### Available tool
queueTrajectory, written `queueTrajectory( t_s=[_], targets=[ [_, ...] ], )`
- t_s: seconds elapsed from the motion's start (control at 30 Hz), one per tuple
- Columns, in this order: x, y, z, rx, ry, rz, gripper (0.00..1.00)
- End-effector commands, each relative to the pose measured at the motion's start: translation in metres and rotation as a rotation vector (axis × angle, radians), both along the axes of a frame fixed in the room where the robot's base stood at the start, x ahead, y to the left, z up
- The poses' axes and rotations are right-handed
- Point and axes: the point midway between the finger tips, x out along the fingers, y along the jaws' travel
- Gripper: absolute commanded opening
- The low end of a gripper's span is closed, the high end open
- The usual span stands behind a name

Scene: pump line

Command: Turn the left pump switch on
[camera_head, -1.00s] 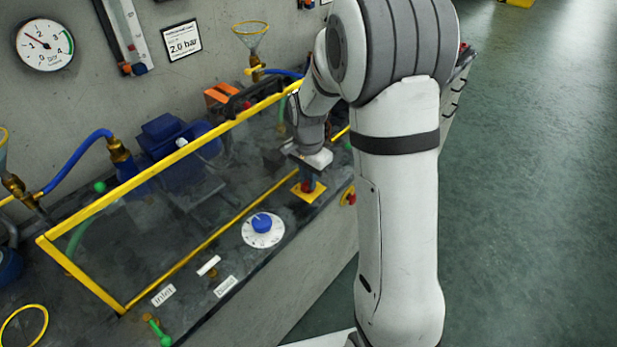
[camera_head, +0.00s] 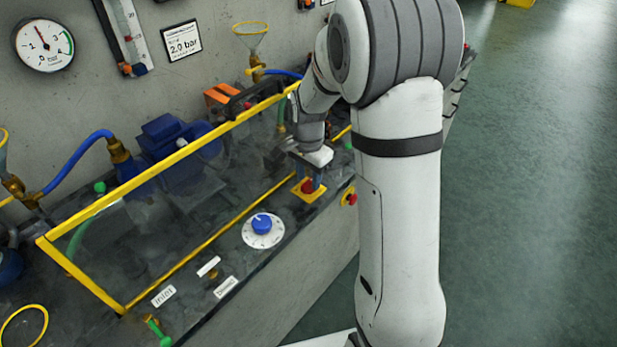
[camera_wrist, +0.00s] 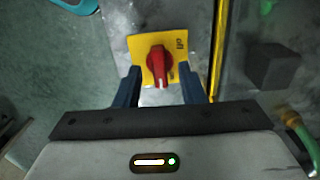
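The pump switch is a red knob (camera_head: 308,186) on a yellow plate at the right end of the bench top. In the wrist view the red knob (camera_wrist: 159,65) is turned nearly upright on the yellow plate (camera_wrist: 142,48), with an "off" label at upper right and a second, less legible label at lower right. My gripper (camera_head: 308,182) points down over the switch. In the wrist view my gripper (camera_wrist: 160,84) is open, one blue finger on each side of the knob, with visible gaps.
A clear cover with a yellow frame (camera_head: 85,284) stands close beside the switch. A blue dial (camera_head: 262,223) is nearer the front. Another red knob (camera_head: 349,197) is on the bench's side. A gauge (camera_head: 44,45) hangs on the wall. The floor at right is clear.

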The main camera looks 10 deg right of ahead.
Motion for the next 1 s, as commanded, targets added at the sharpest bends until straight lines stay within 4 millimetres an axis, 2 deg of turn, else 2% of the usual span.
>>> queueTrajectory(
  t_s=[0.2, 0.4, 1.0],
  targets=[
    [0.001, 0.0, 0.039, 0.0, -0.006, -0.001, 0.36],
    [0.001, 0.0, 0.064, 0.0, -0.004, -0.001, 0.36],
    [-0.001, 0.0, 0.072, 0.0, -0.004, 0.006, 0.36]
  ],
)
